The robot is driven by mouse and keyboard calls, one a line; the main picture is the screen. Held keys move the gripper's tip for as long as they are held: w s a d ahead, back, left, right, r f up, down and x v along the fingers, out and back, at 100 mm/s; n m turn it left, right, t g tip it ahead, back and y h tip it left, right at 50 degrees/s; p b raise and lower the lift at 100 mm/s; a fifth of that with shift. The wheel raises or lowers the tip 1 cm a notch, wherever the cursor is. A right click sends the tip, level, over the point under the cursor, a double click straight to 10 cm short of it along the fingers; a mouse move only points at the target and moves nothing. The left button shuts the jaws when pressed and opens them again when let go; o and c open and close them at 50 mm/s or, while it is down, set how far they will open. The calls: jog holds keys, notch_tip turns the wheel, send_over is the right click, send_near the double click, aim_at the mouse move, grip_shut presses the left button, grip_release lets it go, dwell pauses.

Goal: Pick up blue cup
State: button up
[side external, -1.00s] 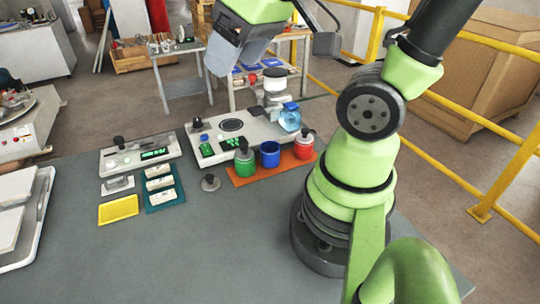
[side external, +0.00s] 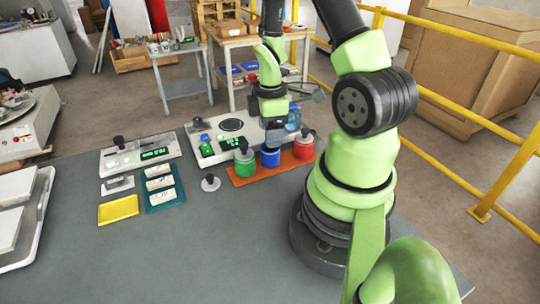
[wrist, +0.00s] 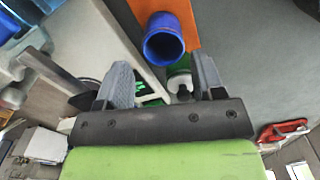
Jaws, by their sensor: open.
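The blue cup (side external: 270,158) stands on an orange mat (side external: 244,180), between a green container and a red container. In the wrist view the blue cup (wrist: 163,42) shows its open rim, beyond the fingertips and between their lines. My gripper (side external: 274,138) is just above the blue cup in the side view and hides part of its top. In the wrist view my gripper (wrist: 161,75) has its two grey fingers spread apart with nothing between them. I cannot tell the exact gap between fingertips and cup.
The green container (side external: 245,164) and the red container (side external: 304,146) stand close on either side of the cup. A light testing device (side external: 208,158) is behind the mat. A yellow tray (side external: 118,209) and a teal mat (side external: 175,195) lie left. The front table is clear.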

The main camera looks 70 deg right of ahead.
aim_at(272, 154)
jog(key=shift+s+a+f, duration=0.1)
jog(key=shift+f, duration=1.6)
jog(key=shift+s+f, duration=0.1)
jog(key=shift+f, duration=1.6)
jog(key=c, duration=0.8)
jog(key=shift+o, duration=0.2)
jog(key=shift+r, duration=0.1)
